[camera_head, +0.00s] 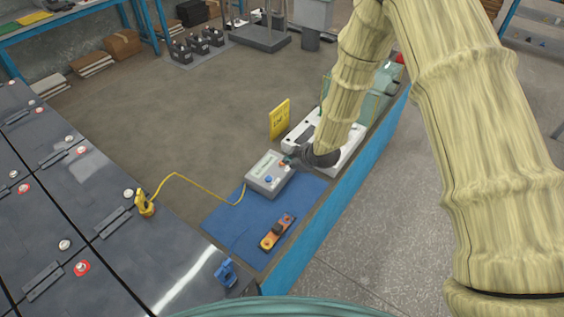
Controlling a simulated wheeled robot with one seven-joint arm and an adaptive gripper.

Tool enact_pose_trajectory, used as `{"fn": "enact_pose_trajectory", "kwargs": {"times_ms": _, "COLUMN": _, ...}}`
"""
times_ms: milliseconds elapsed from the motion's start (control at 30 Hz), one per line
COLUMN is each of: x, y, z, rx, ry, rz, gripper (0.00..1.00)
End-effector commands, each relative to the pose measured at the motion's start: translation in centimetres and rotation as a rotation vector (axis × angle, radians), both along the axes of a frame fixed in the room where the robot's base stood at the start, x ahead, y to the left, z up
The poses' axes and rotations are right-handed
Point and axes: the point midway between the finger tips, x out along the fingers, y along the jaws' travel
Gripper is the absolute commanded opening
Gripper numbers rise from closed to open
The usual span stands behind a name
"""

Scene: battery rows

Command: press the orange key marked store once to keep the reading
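A grey meter box (258,182) with a pale screen (264,164) stands on a blue mat (222,222). A blue key (268,179) is on its front face. A small orange-red key (283,164) shows at the box's right side, partly hidden by the dark tip of my gripper (290,158). My gripper comes down from the upper right, its tip right at this key. I cannot tell whether it touches the key. The fingers are too small and dark to tell open from shut. Any marking on the key is not readable.
A yellow lead (185,176) runs from the box to a yellow clamp (144,203) on the dark battery row (90,190). A blue clamp (226,271), an orange tool (277,231), a yellow sign (279,119) and a white case (349,152) stand nearby.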

Motion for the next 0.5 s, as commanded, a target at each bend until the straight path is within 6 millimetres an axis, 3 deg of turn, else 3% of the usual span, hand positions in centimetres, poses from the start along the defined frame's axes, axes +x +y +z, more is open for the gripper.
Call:
{"fn": "enact_pose_trajectory", "kwargs": {"times_ms": 33, "x": 1.6, "y": 1.0, "z": 1.6, "rx": -0.012, "ry": -0.04, "rz": 0.038, "gripper": 0.0}}
{"fn": "enact_pose_trajectory", "kwargs": {"times_ms": 200, "x": 4.6, "y": 3.0, "z": 4.9, "rx": -0.047, "ry": -0.126, "rz": 0.132, "gripper": 0.0}}
{"fn": "enact_pose_trajectory", "kwargs": {"times_ms": 500, "x": 5.8, "y": 3.8, "z": 6.2, "rx": -0.065, "ry": -0.162, "rz": 0.17, "gripper": 0.0}}
